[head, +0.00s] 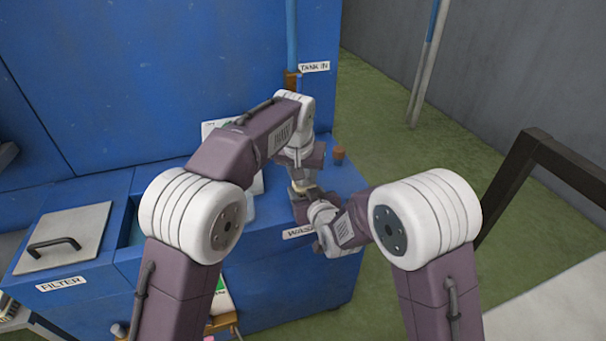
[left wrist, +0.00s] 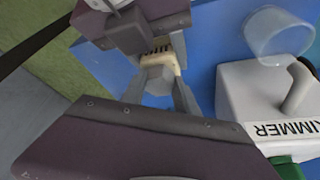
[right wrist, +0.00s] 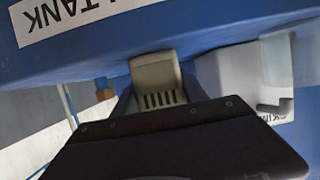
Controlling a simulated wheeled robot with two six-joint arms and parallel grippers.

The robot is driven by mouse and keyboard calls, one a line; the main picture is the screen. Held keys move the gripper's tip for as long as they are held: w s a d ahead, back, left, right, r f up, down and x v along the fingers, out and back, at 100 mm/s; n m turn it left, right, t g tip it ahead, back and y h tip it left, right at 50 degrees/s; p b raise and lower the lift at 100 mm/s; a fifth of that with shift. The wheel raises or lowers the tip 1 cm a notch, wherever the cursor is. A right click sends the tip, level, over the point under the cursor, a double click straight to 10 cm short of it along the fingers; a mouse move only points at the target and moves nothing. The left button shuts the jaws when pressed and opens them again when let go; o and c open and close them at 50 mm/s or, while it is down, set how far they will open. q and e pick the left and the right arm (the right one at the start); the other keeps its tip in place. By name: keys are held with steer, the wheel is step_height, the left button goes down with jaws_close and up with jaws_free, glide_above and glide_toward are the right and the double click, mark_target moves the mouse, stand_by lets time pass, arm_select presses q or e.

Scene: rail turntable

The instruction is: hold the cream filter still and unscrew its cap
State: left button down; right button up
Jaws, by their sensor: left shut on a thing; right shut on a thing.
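The cream filter (right wrist: 155,72), a slotted body, sits between the fingers of my right gripper (right wrist: 155,98) in the right wrist view. My right gripper is shut on it from the side. In the left wrist view the filter (left wrist: 179,50) shows beyond a grey cap (left wrist: 157,80). My left gripper (left wrist: 160,92) is shut on that cap. In the head view only a small cream patch of the filter (head: 301,186) shows between the two grippers, above the blue bench (head: 275,237). The arms hide the rest, and I cannot tell how far the cap is turned.
A brown fitting (head: 338,153) is at the bench's right. A grey lid (head: 65,237) with a handle lies at the left, and a black rail (head: 525,170) is at the right.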

arm_select(q)
steer(key=n, duration=0.2)
steer(key=n+y, duration=0.1)
steer(key=n, duration=0.1)
steer(key=n+y, duration=0.1)
steer(key=n, duration=0.1)
steer(key=shift+d, duration=0.25)
steer(key=c, duration=0.9)
jaws_free()
steer(key=shift+o, duration=0.7)
steer(key=shift+r, duration=2)
